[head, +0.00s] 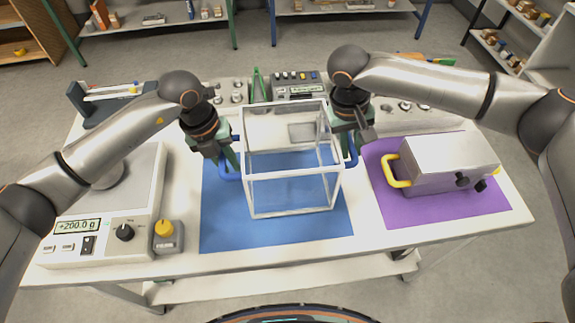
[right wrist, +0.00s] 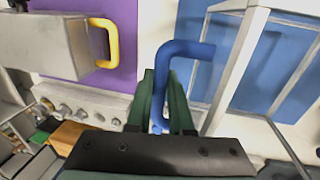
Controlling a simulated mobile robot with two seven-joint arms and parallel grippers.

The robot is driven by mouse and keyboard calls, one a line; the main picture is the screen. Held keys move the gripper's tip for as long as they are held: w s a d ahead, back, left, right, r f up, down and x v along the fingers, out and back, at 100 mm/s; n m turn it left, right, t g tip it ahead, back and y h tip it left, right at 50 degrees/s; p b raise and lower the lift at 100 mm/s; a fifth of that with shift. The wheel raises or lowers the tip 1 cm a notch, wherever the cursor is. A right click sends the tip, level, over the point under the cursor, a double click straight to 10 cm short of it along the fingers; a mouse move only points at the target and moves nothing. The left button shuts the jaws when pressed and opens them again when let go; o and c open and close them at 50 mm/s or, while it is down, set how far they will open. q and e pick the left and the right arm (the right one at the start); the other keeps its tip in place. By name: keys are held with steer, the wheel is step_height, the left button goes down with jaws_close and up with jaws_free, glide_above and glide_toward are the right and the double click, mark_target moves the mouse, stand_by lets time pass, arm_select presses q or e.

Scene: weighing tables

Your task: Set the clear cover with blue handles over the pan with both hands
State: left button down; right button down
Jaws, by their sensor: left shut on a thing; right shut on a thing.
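The clear cover (head: 292,213), a box with white edges, is over the blue mat in the middle of the table. I cannot tell whether its lower edge touches the mat. My left gripper (head: 231,163) is shut on its left blue handle (head: 228,175). My right gripper (head: 348,135) is shut on its right blue handle (head: 352,152). In the right wrist view this handle (right wrist: 185,48) runs down between the fingers. The round pan (head: 104,177) is on the scale at the left, partly hidden by my left arm.
The scale (head: 135,215) shows +200.0 g. A yellow-knobbed block (head: 166,240) stands beside it. A metal box with a yellow handle (head: 440,165) sits on the purple mat (head: 430,218) at right. Instruments (head: 298,87) and weights line the back. The blue mat's front (head: 225,235) is clear.

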arm_select(q)
steer(key=shift+r, duration=0.15)
arm_select(e)
steer(key=shift+r, duration=0.2)
